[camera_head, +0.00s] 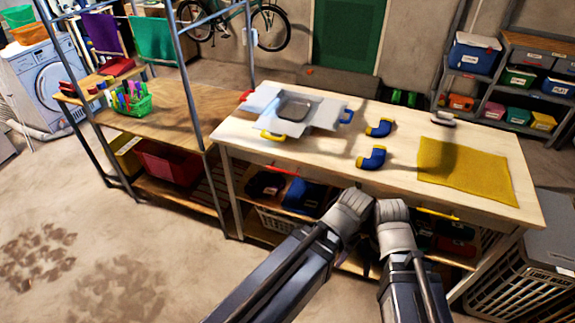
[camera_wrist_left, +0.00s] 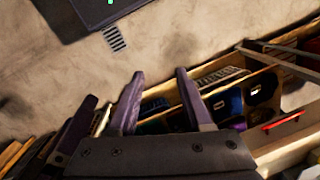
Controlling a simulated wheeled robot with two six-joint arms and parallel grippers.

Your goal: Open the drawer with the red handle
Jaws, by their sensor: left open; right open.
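The drawer with the red handle (camera_head: 281,170) is at the left of the workbench front, below the light wooden top. Its red handle also shows in the left wrist view (camera_wrist_left: 283,121), on a pale wooden front at the right. The drawer looks shut. My left gripper (camera_wrist_left: 158,72) is open and empty, its two fingers apart in the left wrist view, left of the red handle and not touching it. My right gripper is open, partly visible at the left of the left wrist view (camera_wrist_left: 96,106). In the head view both wrists are before the bench front and hide the fingers.
Another drawer, with a yellow-orange handle (camera_head: 437,214), is farther right. Bins fill the shelf underneath.

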